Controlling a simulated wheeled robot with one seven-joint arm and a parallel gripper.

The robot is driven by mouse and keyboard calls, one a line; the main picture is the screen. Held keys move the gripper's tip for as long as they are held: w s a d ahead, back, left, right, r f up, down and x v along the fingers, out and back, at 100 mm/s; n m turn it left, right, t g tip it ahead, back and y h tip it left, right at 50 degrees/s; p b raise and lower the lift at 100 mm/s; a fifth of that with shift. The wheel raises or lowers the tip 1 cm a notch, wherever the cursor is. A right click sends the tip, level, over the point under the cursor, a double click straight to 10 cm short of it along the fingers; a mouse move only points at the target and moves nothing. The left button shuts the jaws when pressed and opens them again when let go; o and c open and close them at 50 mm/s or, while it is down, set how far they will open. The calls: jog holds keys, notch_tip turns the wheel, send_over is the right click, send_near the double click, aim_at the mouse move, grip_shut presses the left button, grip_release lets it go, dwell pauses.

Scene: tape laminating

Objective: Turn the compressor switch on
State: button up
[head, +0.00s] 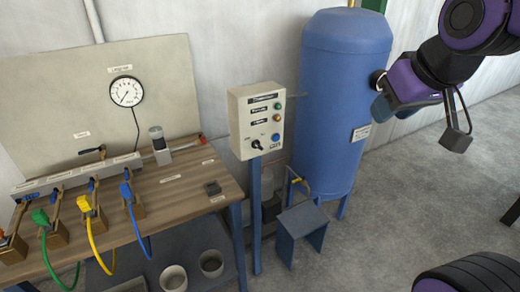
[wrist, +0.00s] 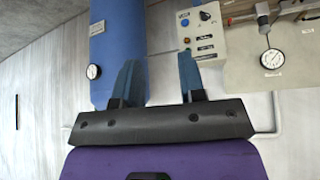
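The control box (head: 257,120) is a light grey panel on a blue post, with a black rotary switch (head: 257,145) at its lower left. Labels, small coloured lights and a blue button (head: 276,138) are also on its face. In the wrist view the box (wrist: 205,45) appears upside down at the top, with the black switch (wrist: 205,15) near its upper edge. My gripper (head: 380,106) is in front of the blue tank, right of the box and apart from it. In the wrist view its two blue fingers (wrist: 158,62) are spread with nothing between them.
The tall blue tank (head: 340,90) stands right of the box. A wooden workbench (head: 185,195) with hoses, fittings and a pressure gauge (head: 126,91) is at left. A small blue-grey stand (head: 302,222) is below the box. The floor at right is mostly clear.

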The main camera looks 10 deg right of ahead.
aim_at(259, 147)
jog(key=w+a+f+n+t, duration=0.2)
jog(key=w+f, duration=0.2)
jog(key=w, duration=0.3)
jog(key=w+a+f+n+t+y, duration=0.1)
jog(key=w+a+f+t, duration=0.1)
jog(key=w+f, duration=0.45)
jog(key=w+a+f+n+t, duration=0.1)
jog(key=w+a+f+n, duration=0.1)
jog(key=w, duration=0.7)
jog(key=a+f+n+t+y, duration=0.2)
jog(key=a+f+n+t, duration=0.1)
jog(key=f, duration=0.6)
jog(key=a+f+n+t+y, duration=0.2)
jog(key=a+f+n+t, duration=0.15)
jog(key=f, duration=0.45)
jog(key=shift+g, duration=0.35)
jog(key=x, duration=1.1)
jog(key=shift+w+a, duration=0.15)
jog(key=shift+w, duration=0.15)
jog(key=shift+c, duration=0.4)
grip_shut()
